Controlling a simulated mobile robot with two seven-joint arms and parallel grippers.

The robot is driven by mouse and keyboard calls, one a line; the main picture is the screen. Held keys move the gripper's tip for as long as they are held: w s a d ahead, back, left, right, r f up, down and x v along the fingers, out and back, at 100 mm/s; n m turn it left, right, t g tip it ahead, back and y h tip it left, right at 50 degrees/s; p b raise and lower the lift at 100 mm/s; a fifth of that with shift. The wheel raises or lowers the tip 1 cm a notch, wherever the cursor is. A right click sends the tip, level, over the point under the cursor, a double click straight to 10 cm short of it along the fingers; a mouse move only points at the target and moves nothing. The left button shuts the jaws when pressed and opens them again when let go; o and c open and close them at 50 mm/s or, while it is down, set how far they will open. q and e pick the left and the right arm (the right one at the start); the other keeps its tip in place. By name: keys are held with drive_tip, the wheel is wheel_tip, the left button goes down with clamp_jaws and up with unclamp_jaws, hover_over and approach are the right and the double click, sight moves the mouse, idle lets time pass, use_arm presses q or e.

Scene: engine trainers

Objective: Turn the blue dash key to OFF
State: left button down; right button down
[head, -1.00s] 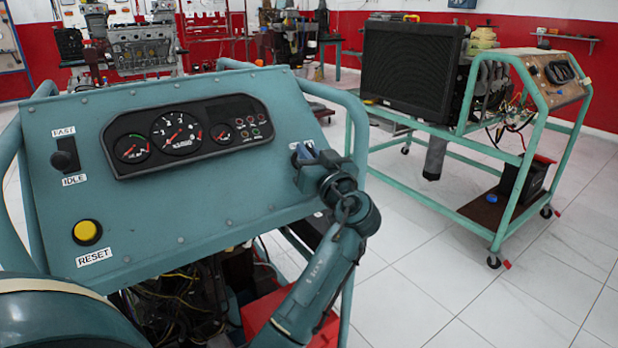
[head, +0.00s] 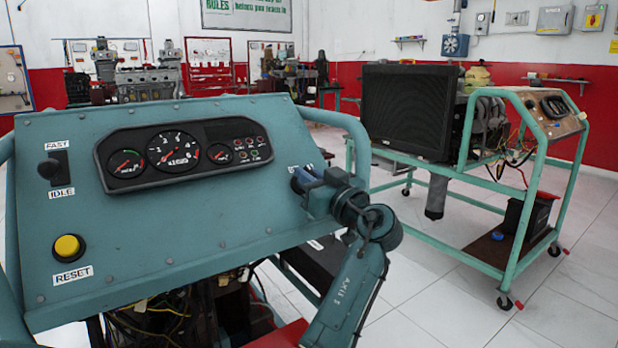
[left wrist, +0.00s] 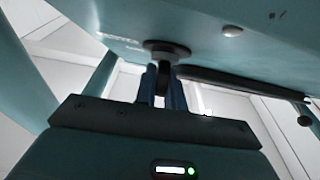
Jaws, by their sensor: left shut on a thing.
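The teal dash panel (head: 200,235) faces me, with a dark gauge cluster (head: 185,155) at its upper middle. My left gripper (head: 306,182) is at the panel's right side, below a mostly covered white label, and hides the key in the head view. In the left wrist view, my left gripper (left wrist: 163,88) has its two blue fingers shut on the dash key (left wrist: 165,72). The key sits in a round switch collar (left wrist: 165,48) on the panel. Its colour looks dark there, and I cannot read its position. My right gripper is not in view.
A lever (head: 50,168) between FAST and IDLE labels and a yellow RESET button (head: 67,247) are on the panel's left. A tube frame (head: 352,130) runs close beside my left gripper. Another engine trainer (head: 480,170) stands behind right, with open floor between.

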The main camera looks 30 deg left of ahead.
use_arm(q)
drive_tip(key=c, duration=1.5)
unclamp_jaws()
drive_tip(key=v, duration=1.3)
drive_tip(key=shift+d+p, duration=0.1)
drive_tip(key=shift+p, duration=0.25)
